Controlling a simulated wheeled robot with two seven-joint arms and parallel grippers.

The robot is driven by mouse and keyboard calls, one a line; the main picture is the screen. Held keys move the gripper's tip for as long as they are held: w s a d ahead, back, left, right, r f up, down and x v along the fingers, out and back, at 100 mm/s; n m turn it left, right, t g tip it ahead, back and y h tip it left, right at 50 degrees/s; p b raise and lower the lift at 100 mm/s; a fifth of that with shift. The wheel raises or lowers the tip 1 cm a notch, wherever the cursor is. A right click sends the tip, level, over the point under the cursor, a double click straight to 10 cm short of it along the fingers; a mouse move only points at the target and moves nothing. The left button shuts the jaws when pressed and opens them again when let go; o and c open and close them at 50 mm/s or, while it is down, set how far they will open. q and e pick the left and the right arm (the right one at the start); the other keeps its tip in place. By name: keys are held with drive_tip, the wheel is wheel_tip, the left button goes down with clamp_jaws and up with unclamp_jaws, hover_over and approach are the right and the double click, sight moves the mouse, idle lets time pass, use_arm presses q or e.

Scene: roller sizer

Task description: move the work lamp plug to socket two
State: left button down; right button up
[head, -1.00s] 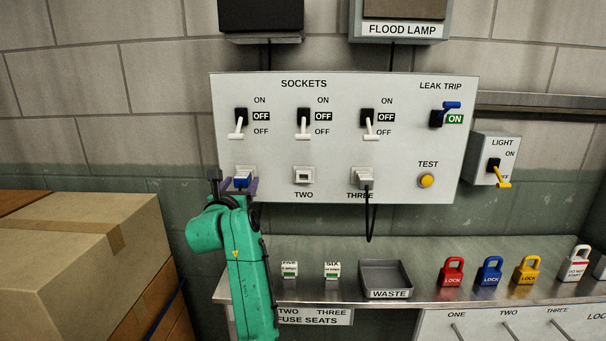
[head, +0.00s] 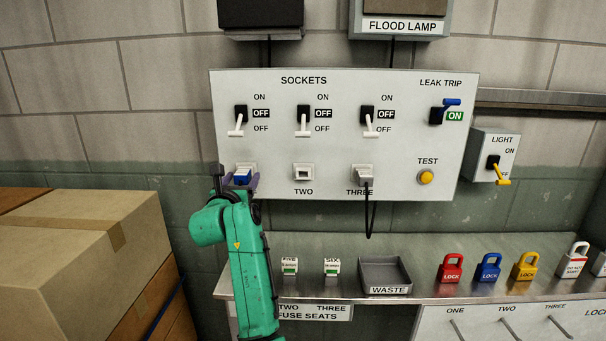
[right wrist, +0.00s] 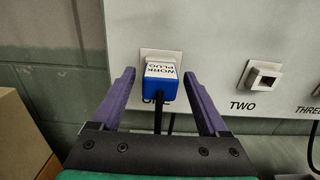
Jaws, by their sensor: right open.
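The work lamp plug (right wrist: 160,83) is blue with a white top reading "WORK PLUG". It sits in socket one, at the left of the sockets panel (head: 335,140), and it also shows in the head view (head: 243,178). My right gripper (right wrist: 158,85) is open, with a purple finger on each side of the plug and gaps between. In the head view the right gripper (head: 238,183) is just below socket one. Socket two (right wrist: 265,76) is empty, to the right; it also shows in the head view (head: 303,174). The left gripper is out of view.
A grey plug (head: 363,175) with a black cord sits in socket three. The three socket switches are down at OFF; the leak trip lever (head: 450,103) is by ON. A steel shelf (head: 420,292) below holds fuses, a waste tray (head: 386,262) and padlocks. Boxes (head: 80,250) stand left.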

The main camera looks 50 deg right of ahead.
sight(240, 180)
clamp_jaws()
drive_tip(key=shift+a+f, duration=0.1)
drive_tip(key=shift+a, duration=0.05)
drive_tip(key=shift+s+a, duration=0.4)
drive_tip(key=shift+a, duration=0.15)
drive_tip(key=shift+b+v, duration=0.65)
drive_tip(key=shift+v, duration=1.55)
